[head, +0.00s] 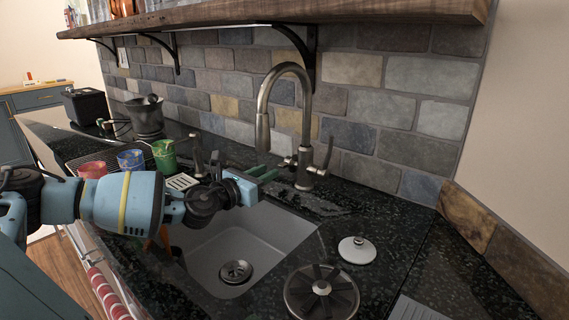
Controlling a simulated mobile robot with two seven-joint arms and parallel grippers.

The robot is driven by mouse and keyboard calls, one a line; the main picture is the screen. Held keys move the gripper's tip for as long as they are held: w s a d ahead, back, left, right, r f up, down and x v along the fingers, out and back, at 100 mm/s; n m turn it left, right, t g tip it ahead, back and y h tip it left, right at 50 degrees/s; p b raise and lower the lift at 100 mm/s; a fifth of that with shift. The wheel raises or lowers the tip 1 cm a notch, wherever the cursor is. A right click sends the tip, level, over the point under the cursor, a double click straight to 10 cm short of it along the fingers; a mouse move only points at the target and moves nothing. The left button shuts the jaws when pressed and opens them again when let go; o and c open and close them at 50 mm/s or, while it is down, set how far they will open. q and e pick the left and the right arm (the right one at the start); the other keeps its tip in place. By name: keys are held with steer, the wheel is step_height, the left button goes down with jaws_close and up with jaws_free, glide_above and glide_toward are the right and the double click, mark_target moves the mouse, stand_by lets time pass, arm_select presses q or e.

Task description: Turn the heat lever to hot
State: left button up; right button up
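The brushed metal faucet (307,110) stands behind the sink with its tall arched spout bending left. A small handle (290,161) sticks out on the left of its base and a longer lever (327,155) rises on the right. I cannot tell which of these is the heat lever or its hot side. My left gripper (268,175) reaches in from the left over the sink's back edge. Its green fingers are just left of the faucet base and look apart from the handle. The finger gap is too small to judge. My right gripper is out of view.
Three coloured cups, including a green one (164,155), and a dark pot (146,117) stand at the left. A white lid (357,250) and a round metal piece (321,291) lie at the right. A wooden shelf (270,20) overhangs the faucet.

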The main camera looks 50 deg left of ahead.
mark_target(283, 164)
arm_select(q)
steer(key=w, duration=0.1)
steer(key=w+p, duration=0.1)
steer(key=w, duration=0.3)
steer(key=shift+w+a, duration=0.2)
steer(key=shift+a, duration=0.05)
steer(key=shift+w+a+p, duration=0.1)
steer(key=shift+w+p, duration=0.25)
steer(key=shift+w, duration=0.7)
steer(key=shift+f, duration=0.1)
steer(key=shift+c, duration=0.5)
jaws_close()
steer(key=shift+f+b, duration=0.35)
steer(key=shift+b, duration=0.7)
steer(key=shift+t+b, duration=0.4)
steer(key=shift+b, duration=0.15)
steer(key=shift+r, duration=0.25)
